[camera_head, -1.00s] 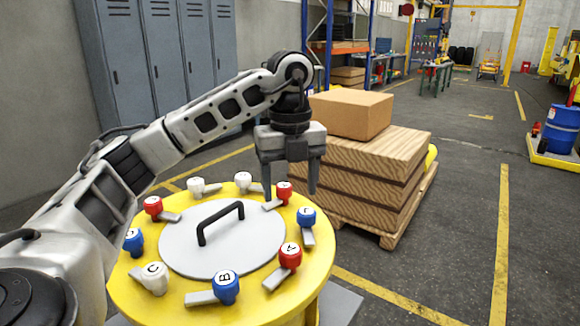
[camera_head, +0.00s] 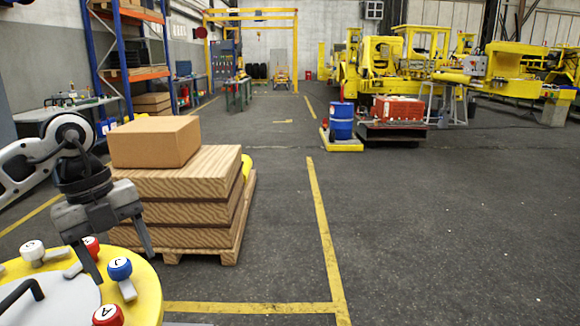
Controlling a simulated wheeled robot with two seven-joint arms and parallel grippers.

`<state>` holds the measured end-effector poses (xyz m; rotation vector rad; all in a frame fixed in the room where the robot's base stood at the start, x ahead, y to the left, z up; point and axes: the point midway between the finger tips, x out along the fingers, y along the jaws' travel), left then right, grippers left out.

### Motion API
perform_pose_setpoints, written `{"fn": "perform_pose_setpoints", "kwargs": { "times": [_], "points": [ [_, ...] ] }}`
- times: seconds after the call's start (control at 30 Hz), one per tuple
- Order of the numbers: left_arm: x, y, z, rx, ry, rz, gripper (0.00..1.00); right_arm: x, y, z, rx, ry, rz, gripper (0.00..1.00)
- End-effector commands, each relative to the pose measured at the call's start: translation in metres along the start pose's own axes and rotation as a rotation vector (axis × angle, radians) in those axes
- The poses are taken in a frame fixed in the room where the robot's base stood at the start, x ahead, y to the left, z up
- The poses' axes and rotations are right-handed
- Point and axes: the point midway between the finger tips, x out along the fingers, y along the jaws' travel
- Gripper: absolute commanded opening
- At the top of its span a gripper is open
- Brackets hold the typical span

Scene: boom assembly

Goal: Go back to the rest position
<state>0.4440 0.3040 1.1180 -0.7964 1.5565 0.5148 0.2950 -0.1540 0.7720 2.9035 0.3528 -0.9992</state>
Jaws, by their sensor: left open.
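My left gripper (camera_head: 122,268) hangs at the lower left of the head view, its two fingers spread apart and pointing down, with nothing between them. It is above the edge of the yellow round table (camera_head: 148,290). A red knob (camera_head: 91,246) is beside its left finger, and a blue knob (camera_head: 120,268) shows between the fingers, apart or touching I cannot tell. A red knob (camera_head: 108,315) marked A and a white knob (camera_head: 33,250) are on the same table. My right gripper is out of view.
Stacked wooden boards (camera_head: 190,190) with a cardboard box (camera_head: 155,141) on top stand on a pallet just behind the gripper. Open floor (camera_head: 430,230) lies to the right. A blue barrel (camera_head: 341,121) and yellow machinery (camera_head: 390,65) stand farther back.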

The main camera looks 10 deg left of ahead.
Motion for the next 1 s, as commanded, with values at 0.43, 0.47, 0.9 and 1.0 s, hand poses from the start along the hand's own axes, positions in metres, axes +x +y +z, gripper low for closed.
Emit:
{"fn": "perform_pose_setpoints", "kwargs": {
  "times": [0.43, 0.47, 0.9, 1.0],
  "points": [
    [0.098, -0.124, -0.190, 0.300, 0.818, -0.811, 0.64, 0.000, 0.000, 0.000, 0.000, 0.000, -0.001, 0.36],
    [0.097, -0.129, -0.197, 0.270, 0.860, -0.882, 0.64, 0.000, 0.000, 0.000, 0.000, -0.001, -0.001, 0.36],
    [0.169, -0.126, -0.142, -0.846, 0.871, -1.532, 0.64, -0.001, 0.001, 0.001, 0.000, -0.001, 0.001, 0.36],
    [0.219, -0.094, -0.125, -1.153, 0.744, -1.485, 0.64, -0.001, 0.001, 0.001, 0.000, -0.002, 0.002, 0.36]
  ]
}}
